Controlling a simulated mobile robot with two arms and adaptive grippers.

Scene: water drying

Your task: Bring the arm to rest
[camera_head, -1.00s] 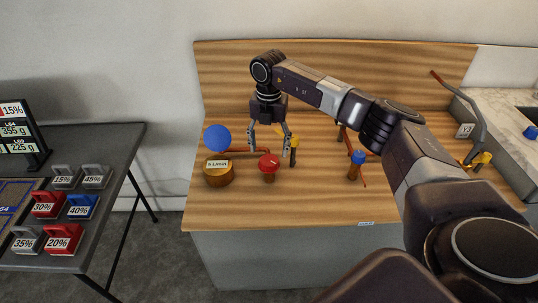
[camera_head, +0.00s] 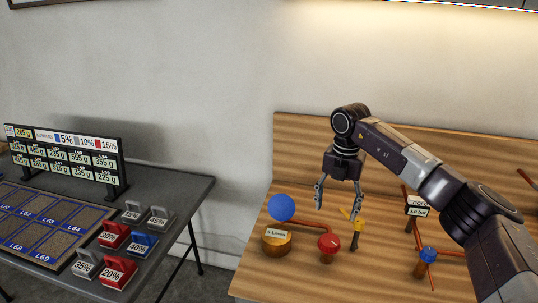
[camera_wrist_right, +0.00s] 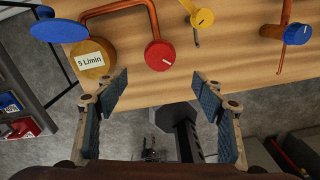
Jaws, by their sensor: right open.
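My right gripper (camera_head: 338,208) hangs pointing down above the wooden bench (camera_head: 265,285), its two fingers spread and nothing between them. It also shows open in the right wrist view (camera_wrist_right: 160,92), with floor and the bench edge beyond the fingers. My right arm reaches in from the right of the head view. My left gripper is not in view.

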